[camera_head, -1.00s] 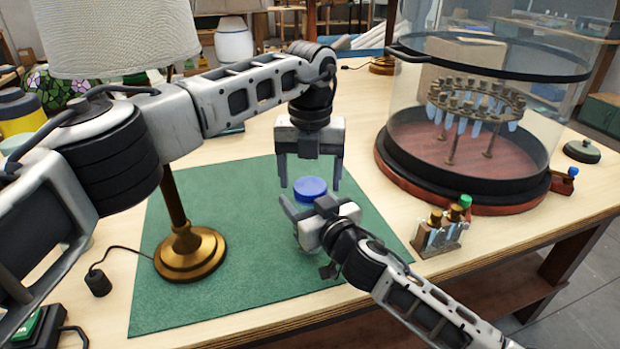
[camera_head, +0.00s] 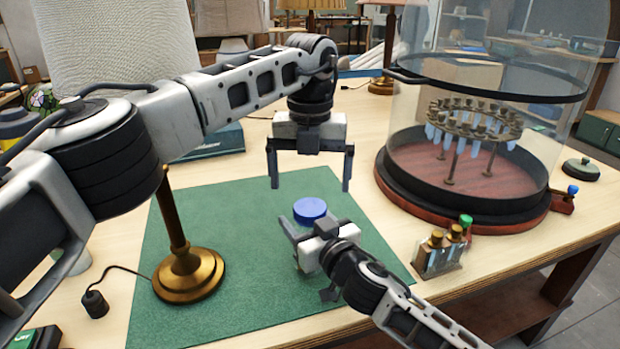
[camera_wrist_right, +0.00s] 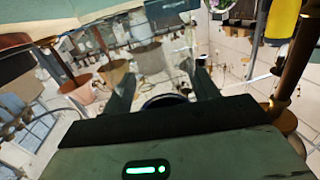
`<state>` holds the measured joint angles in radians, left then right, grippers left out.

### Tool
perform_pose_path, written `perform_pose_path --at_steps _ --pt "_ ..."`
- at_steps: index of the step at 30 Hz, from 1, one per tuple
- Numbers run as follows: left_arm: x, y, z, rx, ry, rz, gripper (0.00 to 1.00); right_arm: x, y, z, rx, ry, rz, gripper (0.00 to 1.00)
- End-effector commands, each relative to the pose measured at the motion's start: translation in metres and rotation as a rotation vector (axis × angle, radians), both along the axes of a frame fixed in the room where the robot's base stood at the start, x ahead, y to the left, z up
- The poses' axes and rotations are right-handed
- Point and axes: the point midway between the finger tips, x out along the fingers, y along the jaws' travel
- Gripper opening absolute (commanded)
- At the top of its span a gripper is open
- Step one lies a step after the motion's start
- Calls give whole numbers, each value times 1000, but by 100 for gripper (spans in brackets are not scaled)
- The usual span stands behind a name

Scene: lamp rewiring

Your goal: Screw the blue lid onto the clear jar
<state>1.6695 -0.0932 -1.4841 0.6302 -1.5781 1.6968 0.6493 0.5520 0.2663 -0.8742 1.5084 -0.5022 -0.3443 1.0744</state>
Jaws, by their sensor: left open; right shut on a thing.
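The blue lid (camera_head: 310,210) sits level above the green mat, at the jaws of my right gripper (camera_head: 308,230). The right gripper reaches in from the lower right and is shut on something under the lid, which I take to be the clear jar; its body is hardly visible. In the right wrist view a dark round edge (camera_wrist_right: 165,101) shows between the two fingers. My left gripper (camera_head: 311,184) points down above the lid, open and empty, its fingers wider apart than the lid and clear of it. I cannot tell how tightly the lid sits.
A lamp with a brass base (camera_head: 188,275) stands on the green mat (camera_head: 240,300), left of the grippers. A large glass cylinder on a round base (camera_head: 460,208) stands to the right. A small rack of corked vials (camera_head: 440,252) is near the right table edge. The mat's front is clear.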

Motion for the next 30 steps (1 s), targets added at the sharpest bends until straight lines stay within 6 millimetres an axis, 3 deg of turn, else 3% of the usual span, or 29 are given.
perform_pose_path --at_steps 10,22,23,24,26,30 --pt "0 -1 57 0 -2 1 99 0 0 2 2 -3 1 0" --pt "0 0 67 0 1 -1 99 0 0 2 2 -3 1 0" --pt "0 0 67 0 1 -1 99 0 0 2 2 -3 1 62" --pt "0 0 67 0 0 -1 99 0 0 2 2 -3 1 73" --pt "0 0 67 0 0 -1 99 0 0 1 2 -3 1 85" --pt "0 0 67 0 0 -1 99 0 0 1 1 -2 1 85"
